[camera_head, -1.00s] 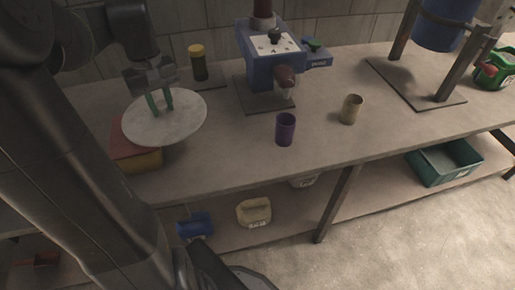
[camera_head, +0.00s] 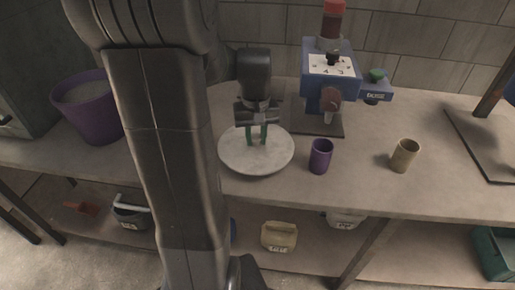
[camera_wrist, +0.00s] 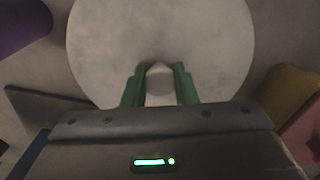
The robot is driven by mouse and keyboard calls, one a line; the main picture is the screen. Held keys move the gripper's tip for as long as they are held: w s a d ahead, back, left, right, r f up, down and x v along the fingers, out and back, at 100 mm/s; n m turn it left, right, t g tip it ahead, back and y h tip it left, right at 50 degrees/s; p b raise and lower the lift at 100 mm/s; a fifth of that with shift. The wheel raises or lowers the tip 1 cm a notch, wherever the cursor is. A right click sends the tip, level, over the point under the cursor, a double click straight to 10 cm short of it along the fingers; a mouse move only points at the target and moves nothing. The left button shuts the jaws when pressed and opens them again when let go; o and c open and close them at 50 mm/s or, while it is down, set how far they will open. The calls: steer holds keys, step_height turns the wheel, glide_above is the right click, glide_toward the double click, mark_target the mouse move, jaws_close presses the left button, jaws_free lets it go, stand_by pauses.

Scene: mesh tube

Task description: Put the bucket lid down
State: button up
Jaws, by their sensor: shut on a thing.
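The bucket lid is a pale grey round disc (camera_head: 235,160) in the middle of the head view, over the worktop just left of the purple cup. It fills the top of the wrist view (camera_wrist: 160,35). My gripper (camera_head: 257,140) is above it, its green fingers shut on the lid's small central knob (camera_wrist: 160,83). The lid looks about level and close to the worktop; I cannot tell whether it touches. A purple bucket (camera_head: 88,122), open and with grey contents, stands on the worktop at the left.
The purple cup (camera_head: 320,157) and a tan cup (camera_head: 404,156) stand right of the lid. A blue machine (camera_head: 330,72) stands behind on a dark plate. Yellow (camera_wrist: 290,90) and red things sit close right of the lid in the wrist view. The worktop's front edge is near.

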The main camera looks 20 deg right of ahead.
mark_target(256, 146)
steer(key=shift+f, duration=1.9)
steer(key=shift+f+b, duration=0.2)
steer(key=shift+b, duration=0.15)
steer(key=o, duration=1)
steer(key=shift+r, duration=0.15)
step_height(256, 146, up, 12)
steer(key=shift+r+p, duration=0.1)
steer(key=shift+p, duration=0.8)
